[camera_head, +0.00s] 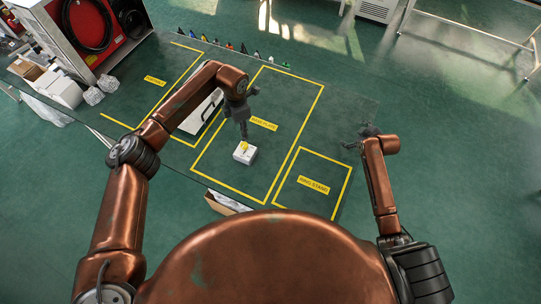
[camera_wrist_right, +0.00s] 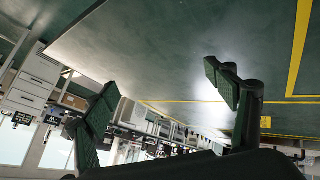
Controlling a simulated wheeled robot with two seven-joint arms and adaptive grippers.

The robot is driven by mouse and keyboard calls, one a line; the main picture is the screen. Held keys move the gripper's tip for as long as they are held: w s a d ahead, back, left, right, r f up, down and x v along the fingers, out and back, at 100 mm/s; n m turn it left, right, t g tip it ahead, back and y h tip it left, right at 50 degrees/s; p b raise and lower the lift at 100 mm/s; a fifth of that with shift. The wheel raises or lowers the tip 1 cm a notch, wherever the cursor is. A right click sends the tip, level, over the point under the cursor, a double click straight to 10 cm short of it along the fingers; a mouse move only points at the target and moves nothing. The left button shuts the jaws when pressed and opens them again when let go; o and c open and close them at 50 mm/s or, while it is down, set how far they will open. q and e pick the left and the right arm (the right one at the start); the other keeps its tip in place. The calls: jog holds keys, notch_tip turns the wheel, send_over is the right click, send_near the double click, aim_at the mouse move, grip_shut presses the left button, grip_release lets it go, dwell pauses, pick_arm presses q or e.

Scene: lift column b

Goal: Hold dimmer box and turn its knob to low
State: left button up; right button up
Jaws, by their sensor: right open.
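The dimmer box (camera_head: 241,157) is a small white box on the dark green table, inside a yellow-outlined area in the head view. A small yellow part, seemingly its knob (camera_head: 245,146), shows on top. My left gripper (camera_head: 244,139) points down right above the box, at or very near the yellow part. Its fingers are too small to tell whether they are shut or touching. My right gripper (camera_head: 368,132) is open and empty, off to the right of the box. Its spread dark fingers also fill the right wrist view (camera_wrist_right: 165,105), with nothing between them.
A white case (camera_head: 201,112) with a dark handle lies left of the box, partly behind my left arm. A red machine (camera_head: 90,30) stands at the back left. Several small coloured items (camera_head: 243,48) line the far edge. The right outlined area (camera_head: 318,170) is clear except its label.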

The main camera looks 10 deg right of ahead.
aim_at(247, 153)
jog(key=a+y, duration=0.1)
jog(key=a, duration=0.5)
jog(key=a+f+n+y, duration=0.1)
jog(key=a+y, duration=0.1)
jog(key=a, duration=0.5)
jog(key=a+n+y, duration=0.1)
jog(key=a+y, duration=0.1)
jog(key=a, duration=0.5)
jog(key=shift+f, duration=0.3)
jog(key=s+a+y, duration=0.1)
jog(key=a, duration=0.6)
jog(key=s+a+y, duration=0.1)
jog(key=a+y, duration=0.1)
jog(key=a, duration=0.5)
jog(key=s+a+r+n+y, duration=0.1)
jog(key=a+y, duration=0.1)
jog(key=a, duration=0.5)
jog(key=shift+s+a+g, duration=0.25)
jog(key=shift+s+g, duration=0.05)
jog(key=shift+g, duration=0.1)
jog(key=x, duration=0.6)
jog(key=shift+a+r, duration=0.15)
jog(key=shift+a, duration=0.15)
jog(key=shift+w+a+f, duration=0.35)
jog(key=shift+w+a, duration=0.1)
jog(key=shift+a, duration=0.05)
jog(key=shift+c, duration=0.2)
jog(key=c, duration=1.4)
